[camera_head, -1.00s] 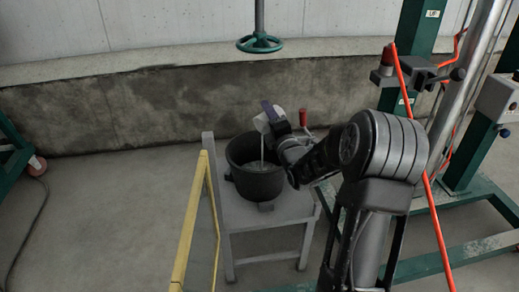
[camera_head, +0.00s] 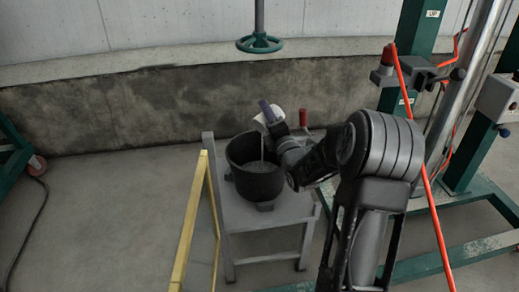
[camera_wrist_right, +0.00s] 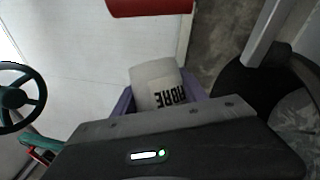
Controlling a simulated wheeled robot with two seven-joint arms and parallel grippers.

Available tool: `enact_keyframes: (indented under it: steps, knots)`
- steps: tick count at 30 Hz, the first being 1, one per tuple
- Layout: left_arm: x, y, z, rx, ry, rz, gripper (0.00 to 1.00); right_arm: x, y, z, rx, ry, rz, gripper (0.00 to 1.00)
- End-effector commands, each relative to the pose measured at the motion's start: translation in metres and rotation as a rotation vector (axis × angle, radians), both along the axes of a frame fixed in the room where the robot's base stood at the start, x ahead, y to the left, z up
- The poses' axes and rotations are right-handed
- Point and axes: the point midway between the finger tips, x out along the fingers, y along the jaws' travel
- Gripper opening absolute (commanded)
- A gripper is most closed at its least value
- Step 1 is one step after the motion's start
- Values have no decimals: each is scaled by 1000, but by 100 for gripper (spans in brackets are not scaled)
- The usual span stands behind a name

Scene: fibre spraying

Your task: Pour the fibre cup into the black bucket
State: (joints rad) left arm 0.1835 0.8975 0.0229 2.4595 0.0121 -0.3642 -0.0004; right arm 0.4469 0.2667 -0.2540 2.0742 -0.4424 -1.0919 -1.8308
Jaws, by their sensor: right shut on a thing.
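The black bucket (camera_head: 256,182) stands on a grey chair-like stand in the head view. Its dark rim also shows at the right of the right wrist view (camera_wrist_right: 234,92), with pale material inside. In the right wrist view the cup (camera_wrist_right: 157,84) shows the letters of "FIBRE" upside down between purple fingers. My right gripper (camera_head: 268,113) is shut on the cup. My left gripper is not in view.
The grey stand (camera_head: 270,217) has a raised back at its left. A green handwheel (camera_head: 259,43) hangs above. A green frame (camera_head: 470,140) and an orange-red pole (camera_head: 428,180) stand at the right.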

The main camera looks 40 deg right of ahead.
Motion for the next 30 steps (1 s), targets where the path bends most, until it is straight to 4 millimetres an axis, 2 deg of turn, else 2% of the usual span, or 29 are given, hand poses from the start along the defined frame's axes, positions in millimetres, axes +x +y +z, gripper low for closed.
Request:
enact_keyframes:
  steps: [10,11,15,18,30]
  knots:
    - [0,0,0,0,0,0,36,0,0,1,-13,-1,0,8]
    - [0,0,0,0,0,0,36,0,-2,0,22,0,-2,8]
    - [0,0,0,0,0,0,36,-1,-18,-13,372,12,-4,8]
    - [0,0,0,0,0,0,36,0,-21,-23,538,20,0,8]
    - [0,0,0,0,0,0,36,1,-20,-23,546,19,3,8]
